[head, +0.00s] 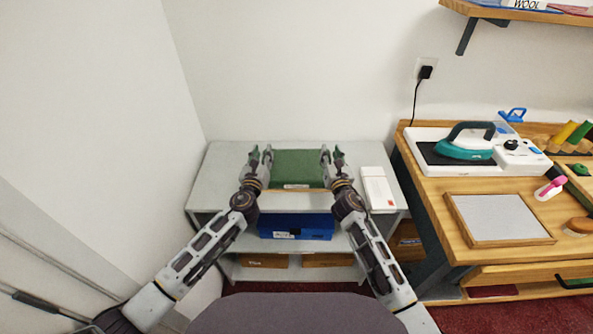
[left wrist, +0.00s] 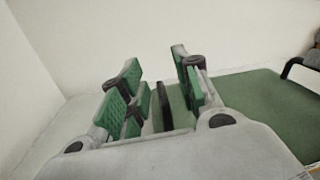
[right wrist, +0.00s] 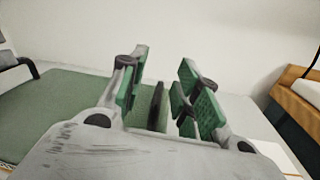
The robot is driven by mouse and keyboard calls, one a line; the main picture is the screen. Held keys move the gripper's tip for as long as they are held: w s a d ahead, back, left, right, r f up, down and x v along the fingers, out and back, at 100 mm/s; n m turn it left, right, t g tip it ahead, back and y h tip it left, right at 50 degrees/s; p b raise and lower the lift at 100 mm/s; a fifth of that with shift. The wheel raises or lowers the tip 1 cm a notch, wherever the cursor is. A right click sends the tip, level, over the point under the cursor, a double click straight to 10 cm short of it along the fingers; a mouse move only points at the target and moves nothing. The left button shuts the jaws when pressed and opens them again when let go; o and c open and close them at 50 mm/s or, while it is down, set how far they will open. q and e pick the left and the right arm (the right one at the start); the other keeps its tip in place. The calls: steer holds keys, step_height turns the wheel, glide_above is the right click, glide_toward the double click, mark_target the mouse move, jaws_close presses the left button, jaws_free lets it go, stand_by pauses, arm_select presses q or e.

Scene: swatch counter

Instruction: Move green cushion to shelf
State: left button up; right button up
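The green cushion (head: 297,168) lies flat on the top board of a pale grey shelf unit (head: 230,158), with a small white label at its front edge. My left gripper (head: 260,154) is open and empty at the cushion's left side. My right gripper (head: 332,154) is open and empty at the cushion's right side. I cannot tell whether the outer fingers touch the cushion.
A white box (head: 377,188) lies right of my right gripper. A blue box (head: 296,227) sits on the level below, with brown boxes (head: 265,260) lower down. At the right is a wooden counter (head: 440,195) with an iron (head: 466,143) and a framed panel (head: 497,217). Walls stand behind and left.

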step_height(320, 180, up, 15)
steer(key=p, duration=1.4)
stand_by(1.0)
steer(key=shift+r+p, duration=0.1)
steer(key=shift+p, duration=0.35)
